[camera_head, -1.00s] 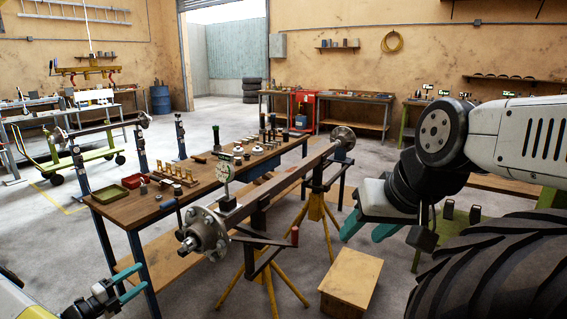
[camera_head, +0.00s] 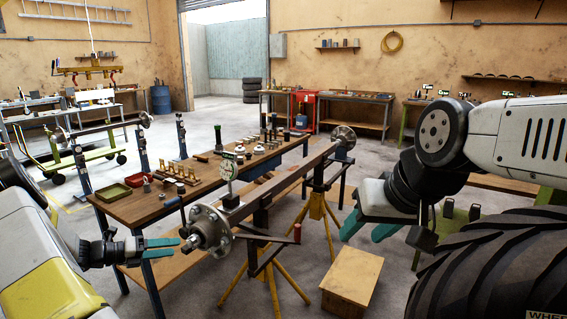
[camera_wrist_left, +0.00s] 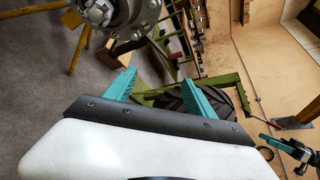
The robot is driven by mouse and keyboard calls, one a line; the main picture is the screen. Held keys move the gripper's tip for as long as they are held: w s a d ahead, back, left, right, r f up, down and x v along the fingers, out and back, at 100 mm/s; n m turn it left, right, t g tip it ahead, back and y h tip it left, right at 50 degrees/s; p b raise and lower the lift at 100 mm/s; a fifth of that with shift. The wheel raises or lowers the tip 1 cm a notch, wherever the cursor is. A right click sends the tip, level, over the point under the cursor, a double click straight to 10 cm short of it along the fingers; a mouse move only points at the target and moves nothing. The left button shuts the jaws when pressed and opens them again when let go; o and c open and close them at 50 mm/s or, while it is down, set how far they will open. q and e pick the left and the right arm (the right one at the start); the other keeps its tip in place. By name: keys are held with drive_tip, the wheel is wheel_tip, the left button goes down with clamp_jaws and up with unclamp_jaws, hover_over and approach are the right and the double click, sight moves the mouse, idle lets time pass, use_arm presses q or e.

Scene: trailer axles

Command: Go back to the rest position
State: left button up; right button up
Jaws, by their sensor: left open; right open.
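My left gripper (camera_head: 168,247) reaches in from the lower left in the head view, its teal fingers apart and empty. It is just left of the near hub (camera_head: 207,230) of the trailer axle (camera_head: 286,182), with a small gap showing. In the left wrist view the fingers (camera_wrist_left: 155,90) are spread with nothing between them, and a hub (camera_wrist_left: 112,14) shows above them. My right gripper (camera_head: 368,228) hangs on the right, open and empty, apart from the axle. The axle lies level on yellow-legged stands (camera_head: 318,206).
A wooden workbench (camera_head: 150,207) with brass parts, trays and a dial gauge (camera_head: 226,167) stands behind the axle. A large tyre (camera_head: 490,265) fills the lower right, near my right arm. A wooden box (camera_head: 351,277) sits on the floor. Open floor lies between the stands.

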use_arm(q)
drive_tip(key=s+d+r+m+g+y, duration=0.25)
drive_tip(key=s+d+r+m, duration=0.25)
drive_tip(key=d+r+m, duration=0.4)
drive_tip(key=s+d+r+m+g+y, duration=0.2)
drive_tip(key=s+d+r+m+g, duration=0.2)
drive_tip(key=d+r+m, duration=0.45)
drive_tip(key=s+d+r+m+t+y, duration=0.2)
drive_tip(key=s+r+m, duration=0.2)
drive_tip(key=s+m, duration=0.5)
drive_tip(key=s+d+r+m+t+y, duration=0.2)
drive_tip(key=s+r+m+y, duration=0.1)
drive_tip(key=s+m, duration=0.6)
drive_tip(key=shift+d+r+m, duration=0.3)
drive_tip(key=shift+r+m, duration=0.25)
drive_tip(key=shift+r, duration=0.15)
